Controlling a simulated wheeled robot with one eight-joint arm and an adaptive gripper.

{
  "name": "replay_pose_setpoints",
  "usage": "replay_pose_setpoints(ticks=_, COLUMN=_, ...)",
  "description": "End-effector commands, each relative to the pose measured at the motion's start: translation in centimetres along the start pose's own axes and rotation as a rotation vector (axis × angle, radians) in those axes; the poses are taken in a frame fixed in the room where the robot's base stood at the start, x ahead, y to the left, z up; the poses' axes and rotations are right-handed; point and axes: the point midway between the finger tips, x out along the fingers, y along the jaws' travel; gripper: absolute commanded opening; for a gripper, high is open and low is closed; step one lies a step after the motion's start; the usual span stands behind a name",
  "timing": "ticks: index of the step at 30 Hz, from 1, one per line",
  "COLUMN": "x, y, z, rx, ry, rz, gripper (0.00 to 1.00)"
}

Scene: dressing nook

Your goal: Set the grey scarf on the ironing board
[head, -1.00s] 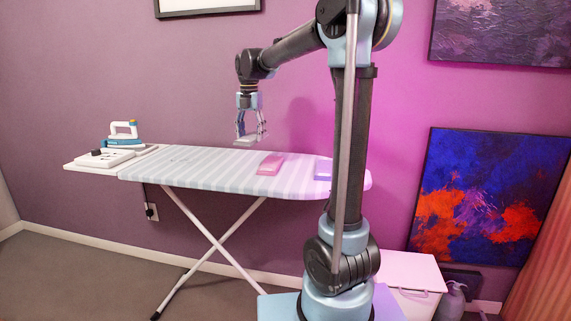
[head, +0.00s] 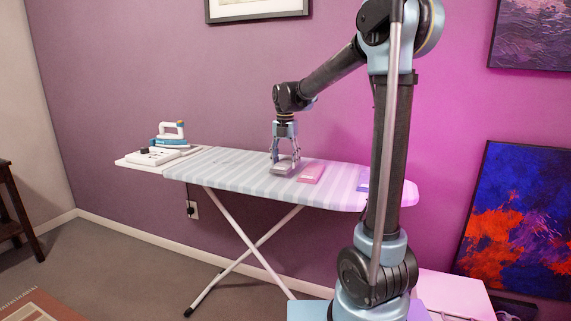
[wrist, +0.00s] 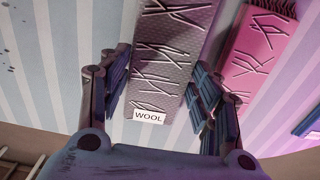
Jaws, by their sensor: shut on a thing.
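The grey scarf (wrist: 172,55) is a flat folded piece with a raised line pattern and a white WOOL label, between my gripper's fingers in the wrist view. In the head view the grey scarf (head: 284,170) is at the fingertips, low at the top of the striped ironing board (head: 235,172). My gripper (head: 285,162) is shut on the scarf and points down; it also shows in the wrist view (wrist: 163,92). The scarf looks to be touching or just above the board; I cannot tell which.
A pink folded piece (head: 311,173) lies on the board just right of the scarf. A purple one (head: 362,186) lies farther right, partly behind my arm. An iron (head: 170,133) stands at the board's left end. The board's left middle is clear.

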Motion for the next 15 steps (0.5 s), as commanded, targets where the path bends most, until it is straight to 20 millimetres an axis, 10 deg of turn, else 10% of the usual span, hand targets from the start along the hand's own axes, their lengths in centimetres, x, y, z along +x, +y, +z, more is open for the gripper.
replay_pose_setpoints(ticks=15, x=1.8, y=0.0, z=0.0, rx=0.000, ry=0.000, rz=0.000, gripper=0.34)
